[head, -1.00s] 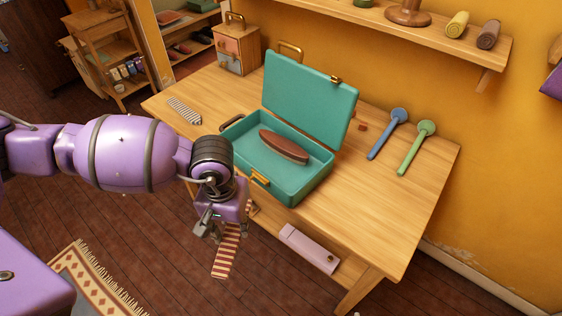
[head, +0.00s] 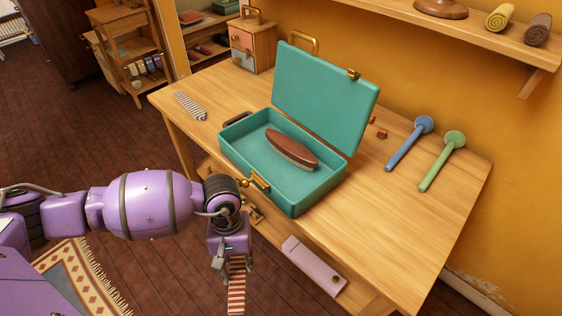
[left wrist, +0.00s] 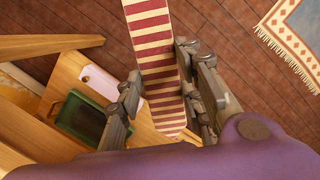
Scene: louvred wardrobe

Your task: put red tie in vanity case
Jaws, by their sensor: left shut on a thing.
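The red tie (head: 236,288), striped red and cream, hangs from my left gripper (head: 224,260), which is shut on it. In the left wrist view the tie (left wrist: 151,35) runs between the fingers (left wrist: 160,90). The teal vanity case (head: 325,98) stands open on the table, its lid raised at the back. A brown brush (head: 290,148) lies inside it. The gripper and tie are in front of the table's near edge, below and apart from the case. My right gripper is out of view.
The wooden table (head: 405,230) bears a grey striped item (head: 190,106), a small drawer box (head: 252,45), and blue (head: 408,145) and green (head: 441,162) long-handled items. A pink item (head: 313,266) lies on a lower shelf. A patterned rug (head: 75,280) covers floor at left.

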